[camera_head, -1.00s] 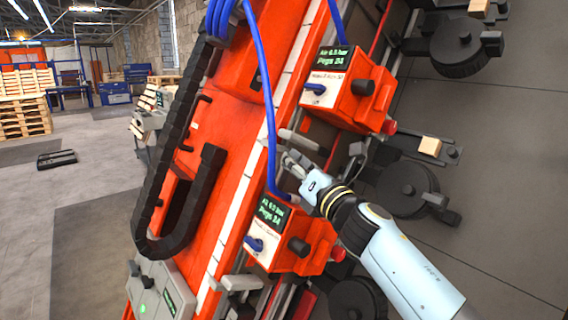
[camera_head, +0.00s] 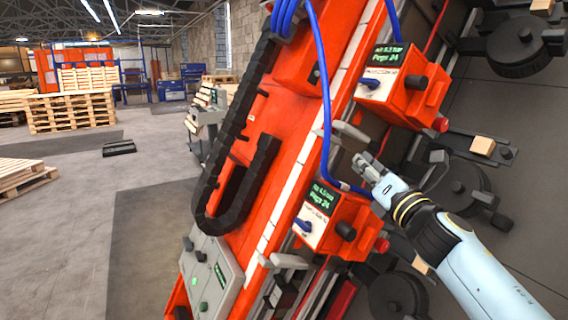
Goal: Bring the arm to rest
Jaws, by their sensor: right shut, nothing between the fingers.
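My right arm comes in from the lower right, light blue with a black and yellow banded wrist. My right gripper (camera_head: 362,160) is shut and empty. In the picture it lies just above and right of the lower orange control box (camera_head: 325,222), in front of the gantry. I cannot tell whether it touches anything there. My left gripper is not in view.
The orange gantry (camera_head: 262,130) leans across the middle, with a black cable chain (camera_head: 200,215) and blue hoses (camera_head: 325,90). An upper orange box (camera_head: 405,85) and black round units (camera_head: 515,45) stand to the right. Pallets (camera_head: 75,112) stand at left on open floor.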

